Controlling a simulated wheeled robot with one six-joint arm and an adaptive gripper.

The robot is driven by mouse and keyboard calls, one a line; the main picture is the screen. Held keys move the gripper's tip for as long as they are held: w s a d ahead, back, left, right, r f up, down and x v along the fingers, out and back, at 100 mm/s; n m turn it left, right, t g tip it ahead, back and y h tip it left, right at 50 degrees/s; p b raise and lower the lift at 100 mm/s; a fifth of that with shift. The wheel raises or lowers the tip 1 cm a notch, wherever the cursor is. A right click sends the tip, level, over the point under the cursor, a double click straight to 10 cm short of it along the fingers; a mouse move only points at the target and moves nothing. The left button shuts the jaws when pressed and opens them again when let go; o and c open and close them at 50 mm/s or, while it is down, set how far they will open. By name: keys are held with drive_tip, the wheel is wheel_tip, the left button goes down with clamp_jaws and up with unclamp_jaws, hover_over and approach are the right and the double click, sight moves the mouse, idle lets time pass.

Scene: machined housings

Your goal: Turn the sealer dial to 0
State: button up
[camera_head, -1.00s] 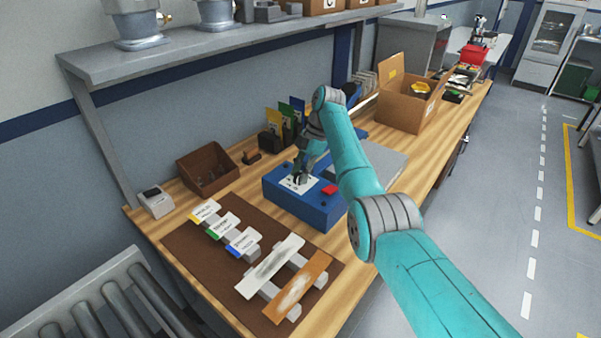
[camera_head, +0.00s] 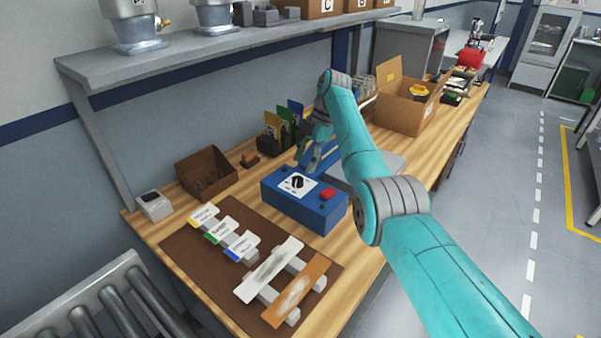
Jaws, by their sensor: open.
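The blue sealer box (camera_head: 318,213) stands on the wooden bench. Its black dial (camera_head: 297,183) sits on a white label plate on the top, and the marks around it are too small to read. A red button (camera_head: 328,193) is to the right of the dial. My gripper (camera_head: 308,168) is open and empty, above and behind the dial and apart from it. My arm comes in from the right, and the dial is in plain view.
A brown mat (camera_head: 190,250) with several labelled tags and two plates lies in front-left. A brown bin (camera_head: 207,172) and colored folders (camera_head: 284,125) stand behind. A grey shelf (camera_head: 215,45) overhangs the back. An open cardboard box (camera_head: 400,108) is at the right.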

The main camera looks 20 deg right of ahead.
drive_tip(key=v, duration=0.6)
drive_tip(key=shift+d+r, duration=0.2)
drive_tip(key=shift+r, duration=0.05)
